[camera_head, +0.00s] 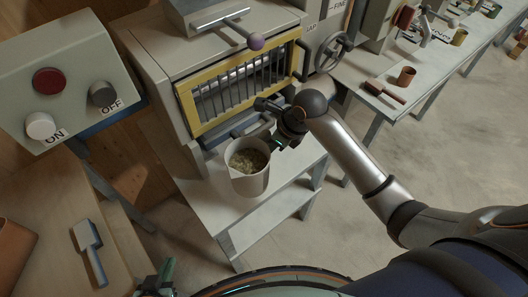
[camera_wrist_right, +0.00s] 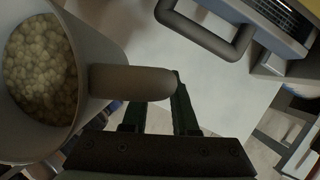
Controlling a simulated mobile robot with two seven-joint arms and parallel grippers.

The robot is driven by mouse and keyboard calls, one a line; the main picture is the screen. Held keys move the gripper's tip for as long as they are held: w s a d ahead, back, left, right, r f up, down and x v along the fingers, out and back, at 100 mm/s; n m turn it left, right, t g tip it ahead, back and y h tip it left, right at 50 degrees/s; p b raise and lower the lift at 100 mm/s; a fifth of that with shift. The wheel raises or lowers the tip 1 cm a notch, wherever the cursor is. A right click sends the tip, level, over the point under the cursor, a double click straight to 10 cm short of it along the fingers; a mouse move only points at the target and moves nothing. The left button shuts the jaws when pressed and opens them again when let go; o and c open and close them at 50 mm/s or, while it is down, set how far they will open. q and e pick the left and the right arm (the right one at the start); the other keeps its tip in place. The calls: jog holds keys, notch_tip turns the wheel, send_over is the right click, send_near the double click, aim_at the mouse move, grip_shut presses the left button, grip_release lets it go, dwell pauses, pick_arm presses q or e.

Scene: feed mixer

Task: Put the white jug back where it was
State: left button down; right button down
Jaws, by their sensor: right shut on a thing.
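The white jug (camera_head: 250,184) is upright in front of the yellow-framed machine, over its pale table, with pale grainy feed inside. I cannot tell whether its base touches the table. My right gripper (camera_head: 281,143) is shut on the jug's handle. In the right wrist view the jug (camera_wrist_right: 96,50) fills the left side, and its handle (camera_wrist_right: 132,82) lies between the dark fingers (camera_wrist_right: 158,112). My left gripper (camera_head: 160,276) is low at the bottom edge, away from the jug. Its jaws are too small and partly cut off to tell their opening.
The machine's yellow-framed grille (camera_head: 240,85) stands right behind the jug. A control box (camera_head: 65,85) with ON and OFF buttons is at the left. A brown cup (camera_head: 406,76) and brush (camera_head: 384,92) are on the right bench.

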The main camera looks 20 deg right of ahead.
jog(key=w+f, duration=0.4)
jog(key=f, duration=0.1)
jog(key=shift+w+f, duration=0.1)
jog(key=shift+f, duration=1.5)
jog(key=c, duration=0.7)
grip_release()
jog(key=shift+f, duration=0.15)
jog(key=v, duration=1.2)
